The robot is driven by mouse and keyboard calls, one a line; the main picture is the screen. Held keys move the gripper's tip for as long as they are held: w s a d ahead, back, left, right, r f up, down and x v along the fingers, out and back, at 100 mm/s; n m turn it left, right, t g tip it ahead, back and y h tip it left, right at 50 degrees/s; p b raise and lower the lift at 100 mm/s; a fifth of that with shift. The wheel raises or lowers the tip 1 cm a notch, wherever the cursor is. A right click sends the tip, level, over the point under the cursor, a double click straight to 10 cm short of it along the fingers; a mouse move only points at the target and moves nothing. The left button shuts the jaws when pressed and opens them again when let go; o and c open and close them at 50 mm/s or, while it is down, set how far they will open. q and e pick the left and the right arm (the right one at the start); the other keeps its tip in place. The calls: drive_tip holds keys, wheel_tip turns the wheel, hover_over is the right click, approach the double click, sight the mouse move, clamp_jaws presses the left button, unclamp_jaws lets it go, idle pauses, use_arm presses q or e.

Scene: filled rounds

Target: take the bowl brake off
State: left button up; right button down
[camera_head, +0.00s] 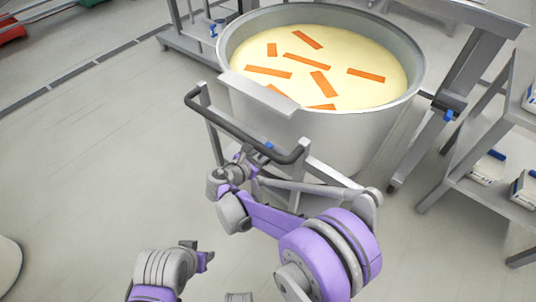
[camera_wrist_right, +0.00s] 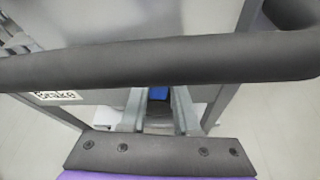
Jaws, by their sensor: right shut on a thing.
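The large steel bowl (camera_head: 375,125) stands upright in a metal frame and holds pale dough with several orange strips on top. A dark handle bar (camera_head: 222,121) runs along its near side. A white "Brake" label (camera_wrist_right: 57,95) sits on a plate below the bar in the right wrist view. My right gripper (camera_wrist_right: 158,108) is just below the bar, its fingers on either side of the blue brake lever (camera_wrist_right: 159,93) and shut on it. The bar partly hides the lever. My left arm's end (camera_head: 200,260) is low in the head view, away from the bowl; its finger opening is unclear.
A metal shelf rack (camera_head: 480,195) with boxes stands to the right. A metal stand (camera_head: 475,65) with a blue part is close to the bowl's right side. The floor (camera_head: 90,150) at the left is clear.

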use_arm(q)
drive_tip(key=shift+f, duration=0.1)
use_arm(e)
drive_tip(key=shift+w+a+n+g+h, duration=0.35)
drive_tip(key=shift+a+n+h, duration=0.15)
drive_tip(key=shift+n, duration=0.3)
drive_tip(key=c, duration=0.6)
unclamp_jaws()
drive_tip(key=shift+c, duration=0.2)
drive_tip(key=shift+r, duration=0.1)
